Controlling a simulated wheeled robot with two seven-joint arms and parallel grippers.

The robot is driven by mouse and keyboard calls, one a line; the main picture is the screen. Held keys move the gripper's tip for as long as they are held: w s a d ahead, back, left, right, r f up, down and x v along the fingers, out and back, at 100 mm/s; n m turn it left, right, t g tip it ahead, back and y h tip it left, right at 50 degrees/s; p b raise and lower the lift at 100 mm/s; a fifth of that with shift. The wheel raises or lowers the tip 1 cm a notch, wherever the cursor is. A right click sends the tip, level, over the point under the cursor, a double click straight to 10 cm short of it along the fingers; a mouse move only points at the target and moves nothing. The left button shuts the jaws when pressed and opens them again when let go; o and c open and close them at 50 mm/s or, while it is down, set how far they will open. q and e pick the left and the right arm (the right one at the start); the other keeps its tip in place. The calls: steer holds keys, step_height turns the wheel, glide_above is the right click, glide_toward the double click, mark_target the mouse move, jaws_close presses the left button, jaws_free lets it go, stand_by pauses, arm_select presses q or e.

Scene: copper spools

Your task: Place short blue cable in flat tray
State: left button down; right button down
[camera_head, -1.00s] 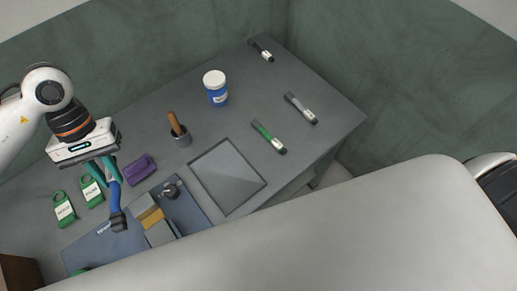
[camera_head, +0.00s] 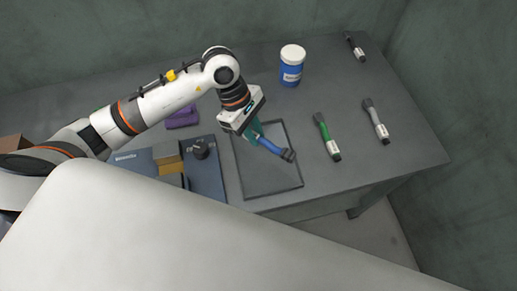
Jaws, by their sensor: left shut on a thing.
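The short blue cable (camera_head: 270,146) has a dark end piece at its right. My left gripper (camera_head: 256,135) is shut on its upper left end. The flat tray (camera_head: 262,185) is a shallow dark grey square with a thin rim on the table. In the head view the cable and the gripper are over the tray, with the cable's dark end near the tray's right rim. I cannot tell whether the cable touches the tray. The tray looks otherwise empty. My right gripper does not show.
A green cable (camera_head: 327,137) and a grey cable (camera_head: 376,121) lie right of the tray, and a black one (camera_head: 355,46) at the back right. A blue jar (camera_head: 291,66) stands behind. A purple block (camera_head: 182,118) and a dark blue-grey platform (camera_head: 205,178) are at left.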

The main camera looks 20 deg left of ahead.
mark_target(259, 154)
arm_select(q)
step_height(259, 154, down, 3)
steer(key=shift+r, duration=0.1)
step_height(259, 154, down, 3)
steer(key=shift+f, duration=0.4)
steer(key=c, duration=1.3)
jaws_free()
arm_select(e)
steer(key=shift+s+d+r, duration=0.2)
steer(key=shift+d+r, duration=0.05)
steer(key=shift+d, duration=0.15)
arm_select(q)
steer(key=shift+r, duration=0.1)
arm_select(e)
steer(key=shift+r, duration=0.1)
arm_select(q)
steer(key=shift+a+r, duration=0.1)
steer(key=shift+r, duration=0.1)
steer(key=v, duration=1.1)
steer(key=shift+r+b, duration=0.3)
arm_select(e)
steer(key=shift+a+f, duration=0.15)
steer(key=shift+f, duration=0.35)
